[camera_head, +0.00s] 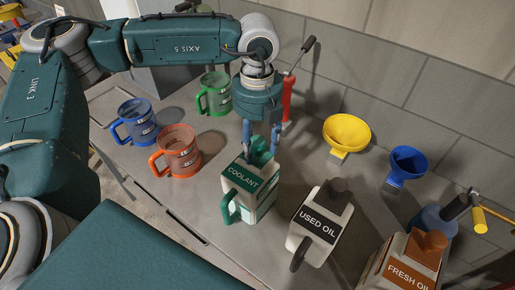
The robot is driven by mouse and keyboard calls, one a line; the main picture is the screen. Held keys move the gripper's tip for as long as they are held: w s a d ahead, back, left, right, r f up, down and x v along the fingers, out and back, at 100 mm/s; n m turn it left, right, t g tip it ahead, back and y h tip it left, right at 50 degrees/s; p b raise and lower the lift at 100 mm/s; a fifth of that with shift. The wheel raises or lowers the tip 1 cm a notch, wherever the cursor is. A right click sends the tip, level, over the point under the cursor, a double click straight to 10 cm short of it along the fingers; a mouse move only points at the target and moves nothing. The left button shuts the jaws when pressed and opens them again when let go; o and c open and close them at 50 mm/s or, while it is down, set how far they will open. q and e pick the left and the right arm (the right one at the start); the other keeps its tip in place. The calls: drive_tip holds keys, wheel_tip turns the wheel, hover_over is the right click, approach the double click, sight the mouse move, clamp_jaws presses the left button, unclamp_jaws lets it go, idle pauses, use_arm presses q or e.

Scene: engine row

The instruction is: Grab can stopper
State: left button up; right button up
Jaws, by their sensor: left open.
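The coolant can (249,187) is white with a green label and green handle, upright on the grey table. Its green stopper (259,150) sits on top. My left gripper (263,146) points down at the stopper, with its blue fingers open around or right beside it; I cannot tell if they touch it. The used oil can (319,222) has a dark stopper (339,185). The fresh oil can (409,268) has an orange-brown stopper (433,239). My right gripper is not in view.
Blue (137,122), orange (177,152) and green (214,94) jugs stand left of the coolant can. A yellow funnel (347,132) and a blue funnel (406,165) are at the back right. A red-handled tool (288,98) stands behind the gripper.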

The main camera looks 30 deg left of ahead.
use_arm(q)
clamp_jaws()
drive_tip(key=shift+r, duration=0.1)
